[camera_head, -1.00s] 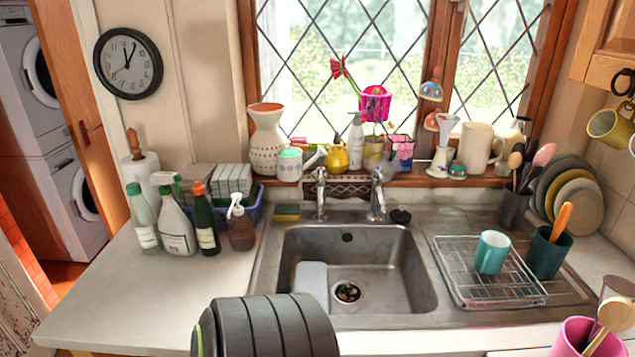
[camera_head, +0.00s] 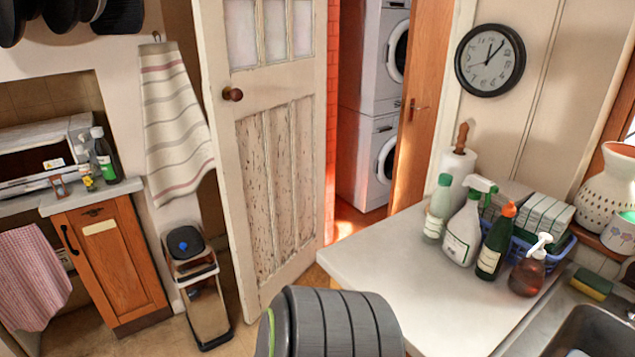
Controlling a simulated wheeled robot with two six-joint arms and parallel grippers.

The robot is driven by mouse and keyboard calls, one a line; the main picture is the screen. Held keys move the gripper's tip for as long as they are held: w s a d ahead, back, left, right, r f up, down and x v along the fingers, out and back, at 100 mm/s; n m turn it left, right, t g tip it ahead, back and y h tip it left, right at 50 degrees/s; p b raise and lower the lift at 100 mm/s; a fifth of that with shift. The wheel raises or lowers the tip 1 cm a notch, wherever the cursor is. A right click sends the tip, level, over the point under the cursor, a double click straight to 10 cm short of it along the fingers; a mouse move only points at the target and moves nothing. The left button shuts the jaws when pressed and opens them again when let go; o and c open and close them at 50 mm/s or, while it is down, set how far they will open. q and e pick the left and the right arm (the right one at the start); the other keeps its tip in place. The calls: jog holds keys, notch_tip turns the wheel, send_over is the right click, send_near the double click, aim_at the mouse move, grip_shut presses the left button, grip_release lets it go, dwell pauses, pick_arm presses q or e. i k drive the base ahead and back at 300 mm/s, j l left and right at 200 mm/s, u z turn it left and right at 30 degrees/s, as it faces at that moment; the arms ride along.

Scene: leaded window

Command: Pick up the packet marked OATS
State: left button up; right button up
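I see no packet marked OATS in the head view. Neither of my grippers is in the picture. A dark grey ribbed part, which looks like part of my own body, fills the bottom middle and hides the floor and counter edge behind it.
A counter (camera_head: 400,275) at right holds several bottles (camera_head: 463,232), a paper towel roll (camera_head: 457,172) and a blue basket (camera_head: 556,247), beside the sink (camera_head: 600,335). A worn door (camera_head: 275,150) stands at the middle. A bin (camera_head: 200,290) and a wooden cabinet (camera_head: 112,262) are at left.

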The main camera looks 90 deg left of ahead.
aim_at(61, 249)
jog(key=u, duration=4.55)
